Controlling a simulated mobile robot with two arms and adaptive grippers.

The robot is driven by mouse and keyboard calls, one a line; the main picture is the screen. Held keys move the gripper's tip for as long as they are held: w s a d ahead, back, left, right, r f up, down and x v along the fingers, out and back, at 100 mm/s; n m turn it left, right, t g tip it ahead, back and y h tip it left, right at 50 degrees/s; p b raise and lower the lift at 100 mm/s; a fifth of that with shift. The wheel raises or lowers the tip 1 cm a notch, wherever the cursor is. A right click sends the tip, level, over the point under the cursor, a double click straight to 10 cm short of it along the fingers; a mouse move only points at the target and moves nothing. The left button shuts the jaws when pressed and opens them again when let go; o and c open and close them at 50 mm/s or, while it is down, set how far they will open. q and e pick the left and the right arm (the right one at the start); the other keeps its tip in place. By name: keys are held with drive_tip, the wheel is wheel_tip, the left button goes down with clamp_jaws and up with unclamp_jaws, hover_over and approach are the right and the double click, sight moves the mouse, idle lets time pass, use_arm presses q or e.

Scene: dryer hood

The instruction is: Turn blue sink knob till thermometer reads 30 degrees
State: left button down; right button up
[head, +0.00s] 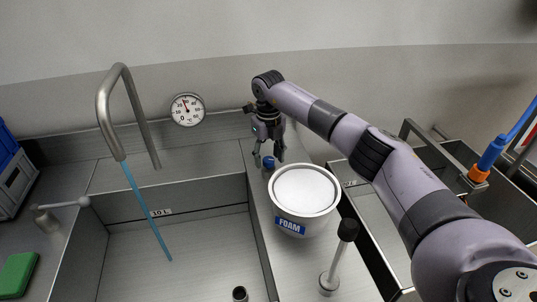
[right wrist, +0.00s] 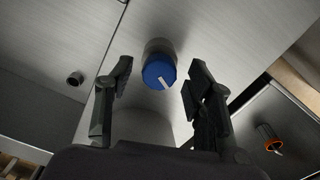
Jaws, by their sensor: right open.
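The blue sink knob (head: 268,162) stands on the ledge behind the foam tub. In the right wrist view the blue knob (right wrist: 159,73) shows a white pointer line and sits between the spread fingers, apart from both. My right gripper (head: 267,158) is open and reaches down over the knob; its fingers also show in the right wrist view (right wrist: 155,85). The thermometer (head: 187,109) is a round dial on the back wall, with a red needle pointing up and slightly left. Blue water runs from the tall faucet (head: 112,112) into the sink. My left gripper is not in view.
A white tub labelled FOAM (head: 304,190) stands close in front of the knob. A black-topped lever (head: 339,258) rises nearer the front. The sink basin (head: 180,250) is on the left, with a green sponge (head: 17,275) beyond its left edge.

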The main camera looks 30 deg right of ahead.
sight(269, 159)
drive_tip(key=c, duration=1.2)
drive_tip(key=shift+o, duration=0.2)
drive_tip(key=shift+n+b, duration=0.3)
drive_tip(key=shift+n, duration=1)
drive_tip(key=o, duration=1.2)
drive_tip(key=shift+c, duration=0.2)
wheel_tip(269, 159, up, 12)
